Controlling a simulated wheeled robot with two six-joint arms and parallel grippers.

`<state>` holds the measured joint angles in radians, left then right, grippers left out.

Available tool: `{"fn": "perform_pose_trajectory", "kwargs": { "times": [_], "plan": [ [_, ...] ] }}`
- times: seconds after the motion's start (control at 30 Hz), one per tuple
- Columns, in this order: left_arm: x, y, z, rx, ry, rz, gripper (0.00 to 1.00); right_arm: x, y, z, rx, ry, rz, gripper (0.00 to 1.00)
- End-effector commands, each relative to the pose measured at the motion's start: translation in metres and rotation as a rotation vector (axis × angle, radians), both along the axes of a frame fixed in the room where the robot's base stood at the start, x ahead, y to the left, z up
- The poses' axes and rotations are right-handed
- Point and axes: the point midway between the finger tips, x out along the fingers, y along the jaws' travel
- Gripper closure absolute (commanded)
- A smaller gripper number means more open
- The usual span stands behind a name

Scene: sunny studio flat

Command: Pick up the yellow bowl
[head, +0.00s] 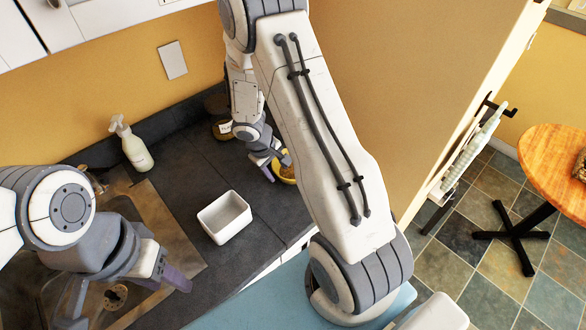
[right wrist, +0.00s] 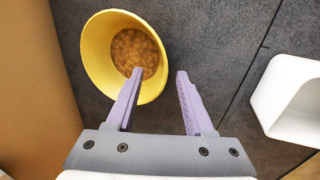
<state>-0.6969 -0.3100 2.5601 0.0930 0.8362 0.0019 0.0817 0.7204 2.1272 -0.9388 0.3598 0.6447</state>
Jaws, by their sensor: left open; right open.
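The yellow bowl (right wrist: 95,48) stands on the dark counter and holds small brown round pieces. In the head view the bowl (head: 288,180) is partly hidden behind my right arm. My right gripper (right wrist: 160,74) is open above the counter at the bowl's near right side. In the right wrist view its left finger overlaps the bowl's rim and its right finger is clear of the bowl; I cannot tell whether they touch. In the head view the right gripper (head: 272,165) is at the bowl's left. My left gripper (head: 170,277) is open and empty over the sink area.
A white square container (head: 225,217) stands on the counter, and also shows in the right wrist view (right wrist: 262,100). A spray bottle (head: 135,150) stands at the back left. A brown panel (right wrist: 40,100) rises close beside the bowl. The counter between container and bowl is clear.

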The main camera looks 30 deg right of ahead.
Motion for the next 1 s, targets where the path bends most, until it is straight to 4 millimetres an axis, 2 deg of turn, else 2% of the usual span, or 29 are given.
{"fn": "perform_pose_trajectory", "kwargs": {
  "times": [0.23, 0.53, 0.57, 0.6, 0.7, 1.0],
  "plan": [
    [0.000, 0.000, -0.002, 0.000, 0.000, 0.000, 0.50, -0.003, -0.010, -0.032, 0.000, 0.004, -0.001, 0.47],
    [0.000, 0.000, -0.002, 0.000, 0.000, 0.000, 0.50, -0.002, -0.011, -0.037, 0.000, 0.001, 0.000, 0.47],
    [0.000, 0.000, -0.002, 0.000, 0.000, 0.000, 0.50, -0.002, -0.011, -0.037, 0.000, 0.001, 0.000, 0.51],
    [0.000, 0.000, -0.002, 0.000, 0.000, 0.000, 0.50, -0.002, -0.011, -0.037, 0.000, 0.001, 0.000, 0.66],
    [0.000, 0.000, -0.002, 0.000, 0.000, 0.000, 0.50, -0.002, -0.011, -0.037, 0.000, 0.001, 0.000, 1.00],
    [0.000, 0.000, -0.003, 0.000, 0.000, 0.000, 0.50, -0.003, -0.011, -0.038, 0.001, 0.003, -0.001, 1.00]
  ]
}}
